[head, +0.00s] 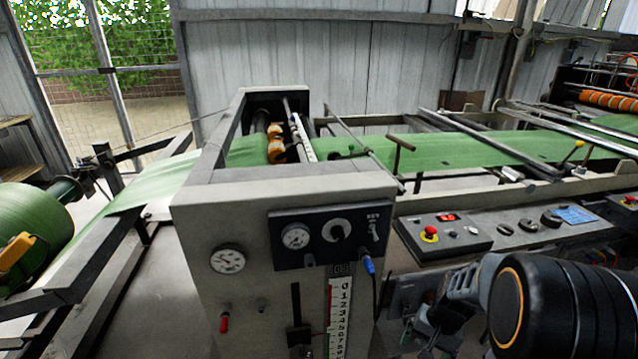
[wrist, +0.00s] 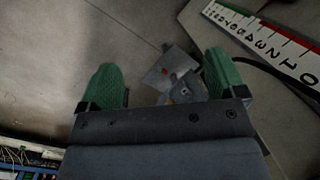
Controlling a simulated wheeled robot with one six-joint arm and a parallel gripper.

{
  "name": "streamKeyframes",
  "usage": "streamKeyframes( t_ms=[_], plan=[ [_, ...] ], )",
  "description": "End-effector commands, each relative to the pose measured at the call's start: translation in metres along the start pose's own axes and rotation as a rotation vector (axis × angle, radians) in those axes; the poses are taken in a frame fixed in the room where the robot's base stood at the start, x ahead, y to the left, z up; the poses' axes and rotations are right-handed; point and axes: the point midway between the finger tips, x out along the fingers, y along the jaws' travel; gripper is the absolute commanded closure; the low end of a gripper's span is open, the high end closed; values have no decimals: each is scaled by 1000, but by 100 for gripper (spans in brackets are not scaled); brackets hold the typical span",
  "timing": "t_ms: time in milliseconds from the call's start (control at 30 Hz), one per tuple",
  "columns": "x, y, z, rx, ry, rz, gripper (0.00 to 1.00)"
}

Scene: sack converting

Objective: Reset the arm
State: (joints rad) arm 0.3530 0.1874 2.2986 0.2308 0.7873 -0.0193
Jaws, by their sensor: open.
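My arm reaches in from the lower right of the head view, with its dark rounded link large in front. My gripper (wrist: 162,74) shows in the wrist view with its two green fingers spread wide apart. It is open and holds nothing. Beyond and between the fingers is a small grey metal bracket (wrist: 167,72), apart from them as far as I can tell. In the head view the gripper end is low beside the grey machine housing (head: 235,215), partly hidden by my arm.
The housing carries gauges (head: 228,260), a blue-plugged cable (head: 369,266) and a numbered scale (head: 340,315), close left of my arm. A control panel with a red button (head: 430,233) lies behind my arm. Green web (head: 450,148) runs across rollers; a green roll (head: 35,225) stands left.

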Motion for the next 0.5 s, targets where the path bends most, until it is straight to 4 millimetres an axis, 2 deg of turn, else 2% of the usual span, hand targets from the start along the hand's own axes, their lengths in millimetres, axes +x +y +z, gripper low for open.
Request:
streamKeyframes(
  t_ms=[33,200,300,500],
  plan=[
    [-35,-11,17,-73,29,26,11],
    [-102,-29,64,-274,126,107,11],
    [-133,-38,83,-366,199,131,11],
    [-179,-59,108,-479,340,116,11]
  ],
)
